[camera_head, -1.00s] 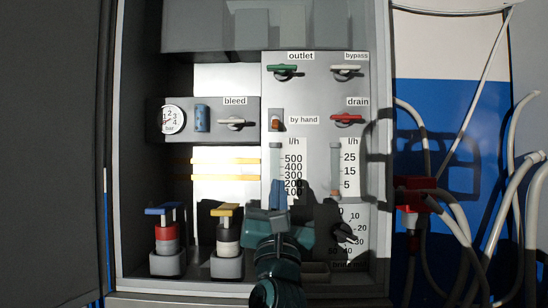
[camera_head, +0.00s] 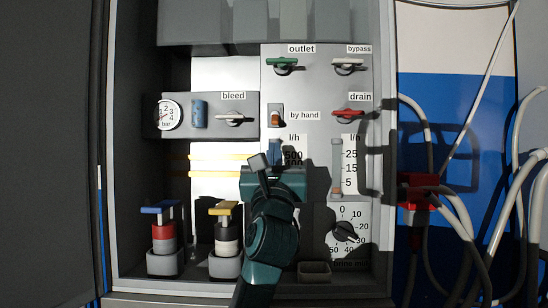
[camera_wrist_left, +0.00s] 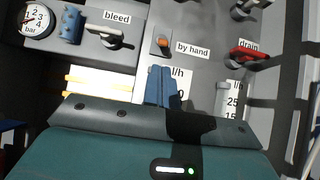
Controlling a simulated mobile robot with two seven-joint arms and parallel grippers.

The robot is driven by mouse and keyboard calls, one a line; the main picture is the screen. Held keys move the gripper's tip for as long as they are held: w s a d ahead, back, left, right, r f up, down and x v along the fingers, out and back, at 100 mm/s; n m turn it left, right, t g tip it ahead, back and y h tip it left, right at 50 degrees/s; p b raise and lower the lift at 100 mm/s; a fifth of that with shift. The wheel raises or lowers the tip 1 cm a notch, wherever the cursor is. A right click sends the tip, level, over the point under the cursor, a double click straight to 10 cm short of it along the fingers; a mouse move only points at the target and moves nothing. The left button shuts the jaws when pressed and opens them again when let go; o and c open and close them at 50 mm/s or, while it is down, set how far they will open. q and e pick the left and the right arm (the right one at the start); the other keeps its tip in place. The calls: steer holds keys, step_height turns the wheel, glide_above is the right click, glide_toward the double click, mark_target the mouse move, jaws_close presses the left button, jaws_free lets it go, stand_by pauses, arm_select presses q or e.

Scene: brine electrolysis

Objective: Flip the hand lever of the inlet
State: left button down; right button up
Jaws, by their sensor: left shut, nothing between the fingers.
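No label reading "inlet" is legible. The levers in view are a green one under "outlet" (camera_head: 283,61), a white one under "bypass" (camera_head: 348,63), a red one under "drain" (camera_head: 348,113) and a pale one under "bleed" (camera_head: 231,118). A small orange toggle (camera_head: 275,119) sits beside "by hand"; it also shows in the wrist view (camera_wrist_left: 162,44). My left gripper (camera_head: 274,146) is shut and empty, its blue fingers (camera_wrist_left: 160,72) pointing up just below the toggle, apart from it in the picture. The gripper hides much of the left l/h scale.
Two valves with a blue handle (camera_head: 160,209) and a yellow handle (camera_head: 223,208) stand at the lower left. A black dial knob (camera_head: 345,231) is at the lower right. A gauge (camera_head: 169,115) is at the left. Hoses and a red fitting (camera_head: 408,190) hang outside the cabinet's right edge.

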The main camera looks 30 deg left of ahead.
mark_target(275, 120)
arm_select(q)
steer(key=shift+p+x, duration=0.55)
steer(key=shift+x, duration=2.2)
arm_select(e)
steer(key=shift+d, duration=0.2)
steer(key=shift+r, duration=0.1)
